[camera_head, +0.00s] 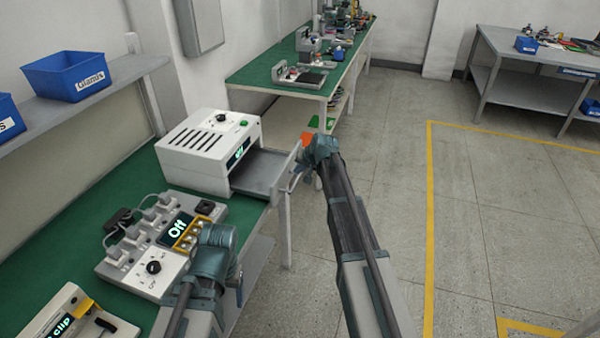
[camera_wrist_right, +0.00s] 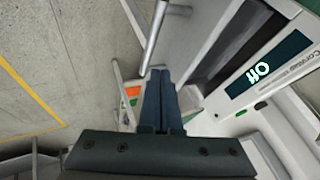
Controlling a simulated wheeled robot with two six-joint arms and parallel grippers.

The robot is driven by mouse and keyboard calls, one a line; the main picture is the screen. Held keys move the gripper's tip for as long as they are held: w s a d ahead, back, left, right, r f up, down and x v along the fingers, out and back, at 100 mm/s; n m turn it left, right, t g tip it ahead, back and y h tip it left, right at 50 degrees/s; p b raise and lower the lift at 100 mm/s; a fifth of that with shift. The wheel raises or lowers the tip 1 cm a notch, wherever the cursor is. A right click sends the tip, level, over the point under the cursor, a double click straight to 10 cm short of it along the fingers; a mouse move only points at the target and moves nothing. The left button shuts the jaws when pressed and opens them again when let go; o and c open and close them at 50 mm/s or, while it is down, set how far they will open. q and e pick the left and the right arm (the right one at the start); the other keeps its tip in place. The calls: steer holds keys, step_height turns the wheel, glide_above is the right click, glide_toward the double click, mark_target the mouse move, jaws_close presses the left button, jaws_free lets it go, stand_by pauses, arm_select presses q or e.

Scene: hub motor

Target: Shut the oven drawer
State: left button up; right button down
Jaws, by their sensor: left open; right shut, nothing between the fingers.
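The white oven (camera_head: 209,150) stands on the green bench, with dark slots and a knob on top. Its grey drawer (camera_head: 265,170) is pulled out to the right; the tray looks empty. In the right wrist view the drawer (camera_wrist_right: 190,42) shows beside the oven's lit display (camera_wrist_right: 262,70), which reads "Off". My right gripper (camera_head: 299,174) is at the outer side of the drawer front; its fingers (camera_wrist_right: 161,98) are shut and empty. I cannot tell whether they touch the drawer front. My left gripper (camera_head: 236,281) is open beside the bench's front edge, away from the oven; its fingertips are hard to see.
A white control box (camera_head: 130,265) with plugs and an "Off" display stands on the bench nearer me. A clip device (camera_head: 65,320) is at the lower left. Blue bins (camera_head: 68,76) sit on a shelf. The floor (camera_head: 385,190) at right is clear.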

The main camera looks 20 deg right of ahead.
steer(key=b+x, duration=0.4)
steer(key=x, duration=0.2)
steer(key=shift+w+f, duration=0.2)
steer(key=shift+f, duration=0.15)
steer(key=shift+r, duration=0.1)
steer(key=shift+a, duration=0.1)
glide_above(251, 175)
steer(key=shift+s+d, duration=0.15)
steer(key=shift+d, duration=0.15)
steer(key=shift+a, duration=0.35)
steer(key=shift+r, duration=0.15)
